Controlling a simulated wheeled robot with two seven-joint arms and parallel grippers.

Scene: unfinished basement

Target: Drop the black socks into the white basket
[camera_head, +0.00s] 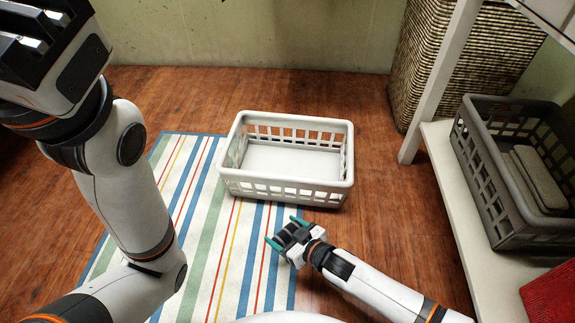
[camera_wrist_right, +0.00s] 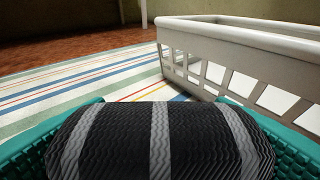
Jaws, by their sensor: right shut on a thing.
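The black socks (camera_wrist_right: 150,140), a rolled bundle with grey stripes, lie between the teal fingers in the right wrist view. My right gripper (camera_head: 285,233) is shut on them, low over the striped rug just in front of the white basket. The white basket (camera_head: 285,189) stands upright with slotted walls and an open top; its visible inside is empty. In the right wrist view its near wall (camera_wrist_right: 240,85) rises beyond the socks to the right. The socks are outside the basket. My left arm is raised at the left; its gripper body is partly cut off at the top left, fingertips unseen.
The striped rug (camera_head: 210,235) lies partly under the basket on the wooden floor. At the right, a white shelf (camera_head: 455,215) holds a grey basket (camera_head: 490,185) and a red item (camera_head: 552,298). A wicker hamper (camera_head: 440,60) stands behind. Bare floor lies right of the white basket.

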